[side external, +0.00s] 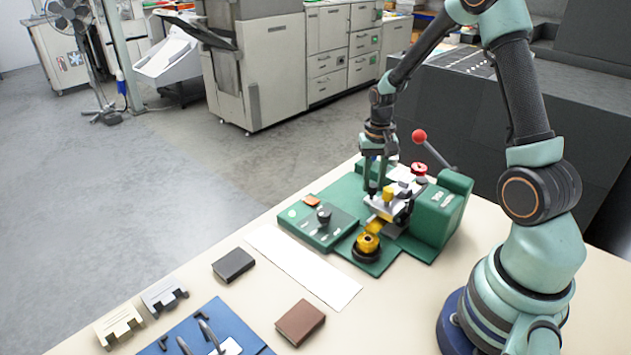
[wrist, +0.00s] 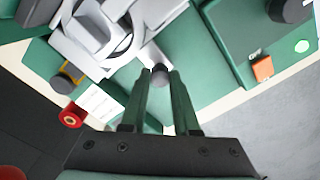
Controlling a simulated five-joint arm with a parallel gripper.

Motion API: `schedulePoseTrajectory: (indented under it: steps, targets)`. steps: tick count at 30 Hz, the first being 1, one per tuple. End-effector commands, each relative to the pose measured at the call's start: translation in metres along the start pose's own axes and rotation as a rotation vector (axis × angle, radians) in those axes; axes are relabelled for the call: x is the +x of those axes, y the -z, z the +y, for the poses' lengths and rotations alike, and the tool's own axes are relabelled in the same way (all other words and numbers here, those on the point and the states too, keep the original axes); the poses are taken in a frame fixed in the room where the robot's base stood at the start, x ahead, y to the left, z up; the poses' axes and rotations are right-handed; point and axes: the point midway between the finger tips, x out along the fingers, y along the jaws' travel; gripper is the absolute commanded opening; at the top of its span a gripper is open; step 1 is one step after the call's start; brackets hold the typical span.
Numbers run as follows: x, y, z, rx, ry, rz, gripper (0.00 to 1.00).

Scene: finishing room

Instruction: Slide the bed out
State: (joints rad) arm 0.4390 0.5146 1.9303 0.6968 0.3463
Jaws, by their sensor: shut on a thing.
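The green stamping machine (side external: 452,205) stands on the bench, with its light grey metal bed (side external: 388,211) on the machine's base under the head. In the wrist view the pale grey bed parts (wrist: 105,38) fill the upper left. The knob is hidden behind the fingers in the side view.
A red-balled lever (side external: 419,136) rises behind the head. A brass-coloured part (side external: 368,243) sits on the base's front. A control box (side external: 317,222) is at left. A white strip (side external: 303,267), dark block (side external: 233,264) and brown block (side external: 300,322) lie on the bench.

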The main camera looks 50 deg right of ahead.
Motion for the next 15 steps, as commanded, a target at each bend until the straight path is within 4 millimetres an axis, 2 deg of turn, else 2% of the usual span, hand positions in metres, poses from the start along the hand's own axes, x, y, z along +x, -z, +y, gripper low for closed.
schedulePoseTrajectory:
  steps: [8,15]
  targets:
    - [-0.001,0.001,-0.001,0.0,0.0,0.001,0.0]
    - [-0.001,0.024,-0.023,-0.003,0.002,0.004,0.0]
